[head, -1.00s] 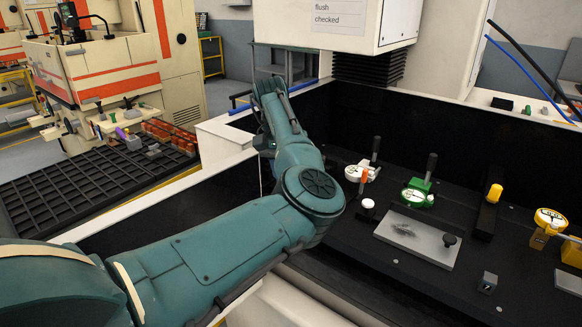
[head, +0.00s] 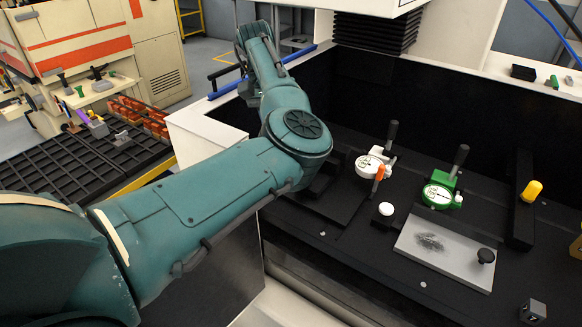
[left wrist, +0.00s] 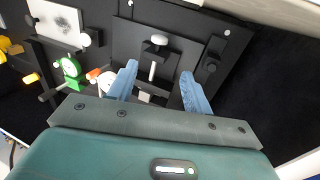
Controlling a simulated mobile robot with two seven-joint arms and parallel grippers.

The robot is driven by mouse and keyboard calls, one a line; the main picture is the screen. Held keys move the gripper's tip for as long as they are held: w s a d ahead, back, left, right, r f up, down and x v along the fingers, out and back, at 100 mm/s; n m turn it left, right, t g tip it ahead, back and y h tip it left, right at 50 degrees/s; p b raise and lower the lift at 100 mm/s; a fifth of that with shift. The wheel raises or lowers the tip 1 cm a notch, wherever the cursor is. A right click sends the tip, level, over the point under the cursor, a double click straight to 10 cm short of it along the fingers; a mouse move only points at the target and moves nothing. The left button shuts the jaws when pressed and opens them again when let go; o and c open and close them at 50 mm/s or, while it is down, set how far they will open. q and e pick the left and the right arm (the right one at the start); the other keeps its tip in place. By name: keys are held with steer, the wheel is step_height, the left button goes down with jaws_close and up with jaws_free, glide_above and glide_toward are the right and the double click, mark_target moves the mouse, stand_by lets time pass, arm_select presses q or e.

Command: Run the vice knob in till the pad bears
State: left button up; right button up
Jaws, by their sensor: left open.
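A white knob (head: 386,208) stands on the black bed in the head view. In the head view my arm hides the fingers. I cannot make out the pad or whether it touches anything. My right gripper is not in view.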

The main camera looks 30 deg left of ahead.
arm_select(q)
steer(key=x, duration=1.3)
steer(key=shift+s, duration=0.2)
steer(key=c, duration=1)
steer(key=shift+d+y, duration=0.1)
steer(key=shift+y, duration=0.3)
steer(key=y, duration=0.4)
steer(key=shift+d+y, duration=0.3)
steer(key=shift+d, duration=0.1)
steer(key=y, duration=0.4)
steer(key=shift+d+f+t+y, duration=0.1)
steer(key=shift+d+t+y, duration=0.2)
steer(key=shift+d+t, duration=0.1)
steer(key=y, duration=0.4)
steer(key=shift+d+f+b, duration=0.15)
steer(key=shift+f+b, duration=0.15)
steer(key=shift+d+f+t+y+b, duration=0.15)
steer(key=shift+y+b, duration=0.35)
steer(key=shift+y, duration=0.4)
steer(key=shift+f+t+y+b, duration=0.15)
steer(key=shift+y+b, duration=0.3)
steer(key=shift+y, duration=0.45)
